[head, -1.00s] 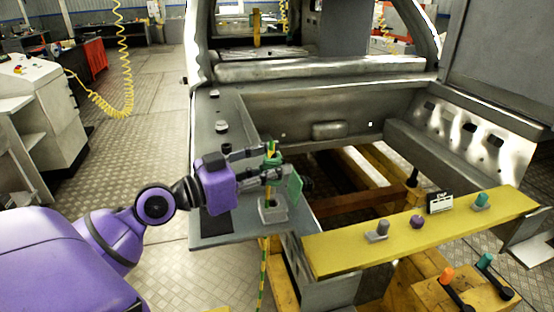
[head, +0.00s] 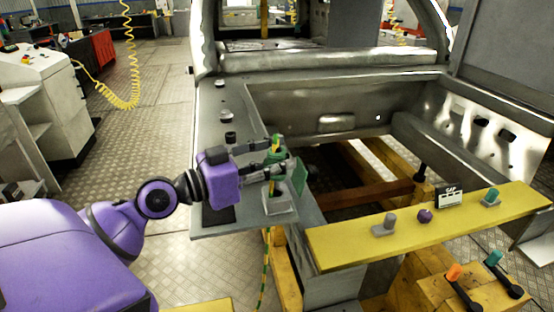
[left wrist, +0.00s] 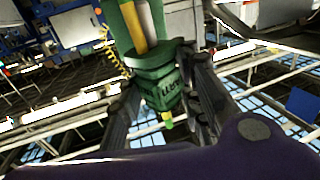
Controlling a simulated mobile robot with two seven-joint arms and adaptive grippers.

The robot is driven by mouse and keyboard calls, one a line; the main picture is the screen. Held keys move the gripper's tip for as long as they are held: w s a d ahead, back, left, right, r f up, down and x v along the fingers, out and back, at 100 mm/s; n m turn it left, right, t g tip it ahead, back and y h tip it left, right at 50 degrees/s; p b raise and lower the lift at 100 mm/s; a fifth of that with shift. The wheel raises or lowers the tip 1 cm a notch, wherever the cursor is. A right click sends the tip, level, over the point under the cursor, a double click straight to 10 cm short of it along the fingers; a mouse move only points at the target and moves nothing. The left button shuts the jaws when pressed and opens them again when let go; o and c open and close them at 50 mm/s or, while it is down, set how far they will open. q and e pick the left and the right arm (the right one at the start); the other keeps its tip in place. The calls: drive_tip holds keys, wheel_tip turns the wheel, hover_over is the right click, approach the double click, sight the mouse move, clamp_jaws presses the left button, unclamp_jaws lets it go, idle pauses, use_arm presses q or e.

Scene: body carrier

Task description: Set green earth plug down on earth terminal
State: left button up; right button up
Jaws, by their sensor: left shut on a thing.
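My left gripper (head: 268,166) is shut on the green earth plug (head: 275,146), which it holds roughly upright. A green-and-yellow striped cable hangs below. In the left wrist view the plug (left wrist: 157,78) sits between the two dark fingers, with dark lettering on its green body and a yellow-green tip showing. A grey block with a raised rim (head: 279,206), which looks like the earth terminal, stands on the grey ledge directly beneath the gripper. A green plate (head: 299,177) stands beside it on the right. The fingers hide whether plug and block touch. My right gripper is not in view.
A yellow beam (head: 350,243) at right carries a grey knob (head: 390,217), a purple knob (head: 425,215) and a green one (head: 491,195). An open frame gap lies behind it.

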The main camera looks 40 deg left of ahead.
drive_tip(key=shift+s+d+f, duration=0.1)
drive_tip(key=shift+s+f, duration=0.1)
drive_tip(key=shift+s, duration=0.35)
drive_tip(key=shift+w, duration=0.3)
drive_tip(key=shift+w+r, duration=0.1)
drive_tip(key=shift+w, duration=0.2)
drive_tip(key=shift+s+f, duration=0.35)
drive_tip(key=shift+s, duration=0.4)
use_arm(q)
drive_tip(key=shift+f+b, duration=0.6)
drive_tip(key=shift+b, duration=0.1)
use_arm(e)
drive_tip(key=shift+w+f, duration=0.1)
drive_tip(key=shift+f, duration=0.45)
use_arm(q)
drive_tip(key=shift+f, duration=0.2)
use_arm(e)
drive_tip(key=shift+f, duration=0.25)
